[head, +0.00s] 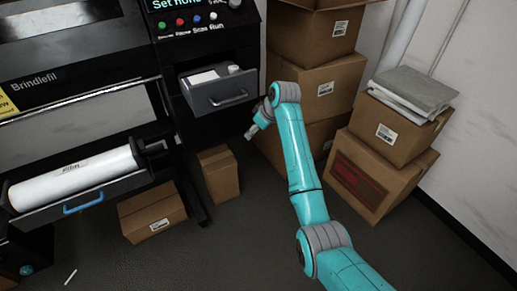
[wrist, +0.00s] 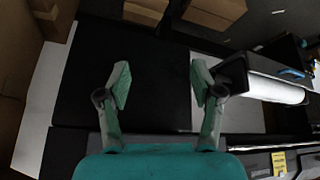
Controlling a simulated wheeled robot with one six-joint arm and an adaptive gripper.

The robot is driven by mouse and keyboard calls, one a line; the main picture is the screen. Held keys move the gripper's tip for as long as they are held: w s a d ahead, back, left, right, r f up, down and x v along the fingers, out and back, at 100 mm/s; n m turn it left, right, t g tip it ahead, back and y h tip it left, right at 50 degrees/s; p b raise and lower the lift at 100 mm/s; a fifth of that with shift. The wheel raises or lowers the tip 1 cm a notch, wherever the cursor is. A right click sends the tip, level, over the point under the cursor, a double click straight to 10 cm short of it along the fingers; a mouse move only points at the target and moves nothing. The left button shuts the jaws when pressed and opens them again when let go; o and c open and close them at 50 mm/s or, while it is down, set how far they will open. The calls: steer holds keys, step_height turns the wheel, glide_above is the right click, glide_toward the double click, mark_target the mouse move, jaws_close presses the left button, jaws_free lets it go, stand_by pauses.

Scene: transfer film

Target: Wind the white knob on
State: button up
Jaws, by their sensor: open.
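A small white knob (head: 213,15) sits at the right end of a row of coloured knobs on the dark machine's panel, in the head view. My gripper (head: 252,132) is below and right of it, in front of the machine beside the stacked boxes. In the wrist view my gripper (wrist: 160,82) is open, its two fingers wide apart with nothing between them. The white knob cannot be made out in the wrist view.
A grey drawer (head: 220,101) stands open below the panel, holding pale items. A white film roll (head: 75,176) lies on a pulled-out tray at the left. Stacked cartons (head: 316,92) stand close by my arm. Smaller cartons (head: 152,212) are on the floor.

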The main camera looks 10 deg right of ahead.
steer(key=s+f, duration=0.3)
steer(key=f, duration=0.4)
steer(key=shift+d+m+t, duration=0.15)
steer(key=shift+m+t, duration=0.25)
steer(key=shift+s, duration=0.1)
steer(key=s+d+f+m+t+h, duration=0.1)
steer(key=s+f+m+t, duration=0.1)
steer(key=s+f, duration=1.15)
steer(key=s+d+f+m+t+h, duration=0.1)
steer(key=s+f, duration=0.2)
steer(key=s, duration=0.7)
steer(key=s+d+f+m+t, duration=0.1)
steer(key=s+f+m, duration=0.1)
steer(key=s, duration=0.7)
steer(key=s+d+r+t, duration=0.1)
steer(key=s+r, duration=0.2)
steer(key=s, duration=0.3)
steer(key=s+r+m+t+h, duration=0.1)
steer(key=s+r, duration=0.1)
steer(key=s, duration=0.5)
steer(key=s+d+r+t, duration=0.1)
steer(key=s+r, duration=0.2)
steer(key=s, duration=0.3)
steer(key=s+r+m+t, duration=0.1)
steer(key=s+r+t, duration=0.1)
steer(key=s+r, duration=1)
step_height(320, 180, up, 3)
steer(key=shift+r, duration=0.15)
